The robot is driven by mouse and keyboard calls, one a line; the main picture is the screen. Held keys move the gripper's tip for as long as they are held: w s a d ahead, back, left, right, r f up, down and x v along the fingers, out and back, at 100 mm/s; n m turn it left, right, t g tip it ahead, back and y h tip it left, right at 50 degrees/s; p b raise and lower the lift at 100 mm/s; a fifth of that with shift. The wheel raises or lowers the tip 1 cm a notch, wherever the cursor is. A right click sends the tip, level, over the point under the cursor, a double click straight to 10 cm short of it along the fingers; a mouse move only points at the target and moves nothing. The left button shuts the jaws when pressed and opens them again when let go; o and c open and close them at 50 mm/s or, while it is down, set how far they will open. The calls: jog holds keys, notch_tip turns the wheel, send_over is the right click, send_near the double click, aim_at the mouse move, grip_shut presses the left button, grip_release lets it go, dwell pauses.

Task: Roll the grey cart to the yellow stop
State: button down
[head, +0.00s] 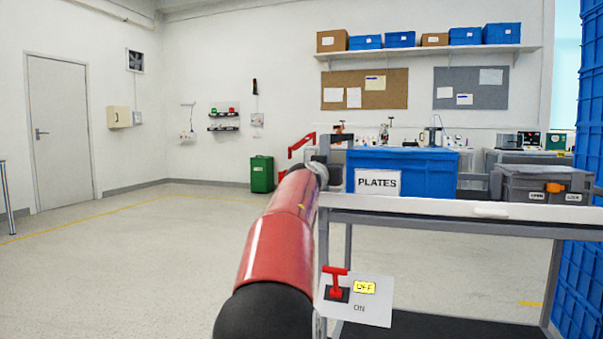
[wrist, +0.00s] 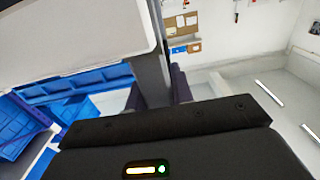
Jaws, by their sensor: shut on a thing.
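The grey cart (head: 437,212) stands in front of me in the head view, with grey posts and a pale upper shelf. It carries a blue bin (head: 420,168) labelled PLATES and a grey toolbox (head: 541,186) with an orange latch. In the wrist view my gripper (wrist: 158,92) has its dark fingers on either side of a grey upright (wrist: 150,68) of the cart and is shut on it. In the head view my red arm reaches the cart's left end and hides part of the grip. A short yellow floor mark (head: 531,303) shows at lower right; I cannot tell whether it is the stop.
A plate (head: 355,300) with a red switch and an OFF label is at the cart's lower left. Blue crates (head: 582,230) are stacked along the right edge. A green bin (head: 262,174) stands by the back wall. The floor (head: 130,270) at left is open.

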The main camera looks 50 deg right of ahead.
jog(key=shift+s+d, duration=0.3)
jog(key=shift+s, duration=0.45)
jog(key=shift+s+d, duration=0.25)
jog(key=shift+s, duration=0.5)
jog(key=shift+s+d, duration=0.3)
jog(key=shift+s, duration=0.45)
jog(key=c, duration=1.2)
grip_release()
jog(key=shift+s+d, duration=0.1)
jog(key=shift+s, duration=0.05)
jog(key=shift+c, duration=0.2)
jog(key=shift+o, duration=0.2)
jog(key=b+v, duration=0.3)
jog(key=v, duration=0.4)
jog(key=shift+a, duration=0.4)
jog(key=shift+s, duration=0.1)
